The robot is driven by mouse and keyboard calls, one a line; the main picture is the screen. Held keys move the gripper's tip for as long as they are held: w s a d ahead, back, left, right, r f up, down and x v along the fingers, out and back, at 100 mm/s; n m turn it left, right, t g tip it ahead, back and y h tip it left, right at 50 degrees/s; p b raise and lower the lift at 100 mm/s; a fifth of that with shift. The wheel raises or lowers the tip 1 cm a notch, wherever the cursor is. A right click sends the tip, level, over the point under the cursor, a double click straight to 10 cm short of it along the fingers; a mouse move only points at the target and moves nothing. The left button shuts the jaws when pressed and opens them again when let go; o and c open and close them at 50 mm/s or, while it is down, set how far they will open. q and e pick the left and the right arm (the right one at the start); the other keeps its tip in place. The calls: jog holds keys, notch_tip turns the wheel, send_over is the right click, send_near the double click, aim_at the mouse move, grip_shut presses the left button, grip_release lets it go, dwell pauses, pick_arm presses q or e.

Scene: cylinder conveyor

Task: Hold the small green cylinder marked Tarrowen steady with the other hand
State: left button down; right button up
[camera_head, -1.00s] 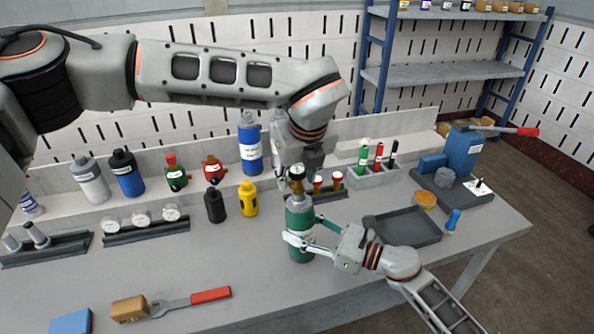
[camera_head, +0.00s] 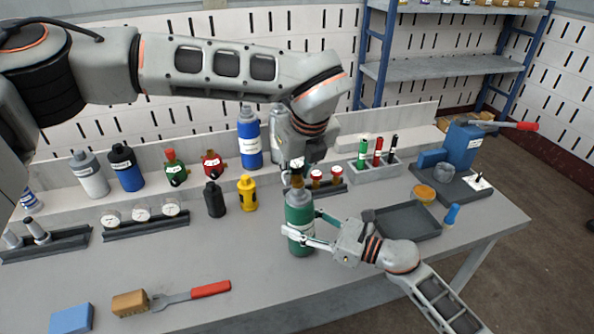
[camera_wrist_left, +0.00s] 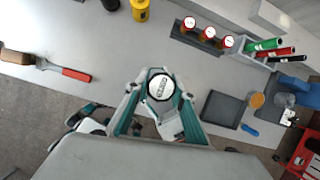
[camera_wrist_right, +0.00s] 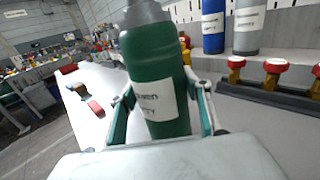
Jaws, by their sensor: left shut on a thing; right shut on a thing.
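The small green cylinder (camera_head: 300,228) stands upright near the front middle of the table. My right gripper (camera_head: 297,238) is shut around its body from the right; the right wrist view shows the fingers on both sides of the cylinder (camera_wrist_right: 158,75). Its white label is partly visible, the name only in part. My left gripper (camera_head: 294,172) is above the cylinder's top, shut on a small gauge with a round white face (camera_wrist_left: 161,86). In the head view the gauge is mostly hidden by the gripper. I cannot tell whether it is seated on the cylinder.
A black tray (camera_head: 408,221) lies right of the cylinder. A yellow bottle (camera_head: 247,195) and a black bottle (camera_head: 214,200) stand to its left. Red-topped valves (camera_head: 316,178) sit in a rack behind. A red-handled wrench (camera_head: 200,292) lies front left.

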pick_arm(q)
jog(key=n+g+y, duration=0.1)
jog(key=n, duration=0.2)
jog(key=shift+d, duration=0.1)
jog(key=shift+n+g+y, duration=0.3)
jog(key=shift+n+y, duration=0.2)
jog(key=shift+n, duration=0.6)
jog(key=shift+n+g, duration=0.3)
jog(key=shift+n, duration=0.6)
jog(key=n+g+y, duration=0.1)
jog(key=n, duration=0.3)
jog(key=shift+g, duration=0.4)
jog(key=shift+n, duration=0.3)
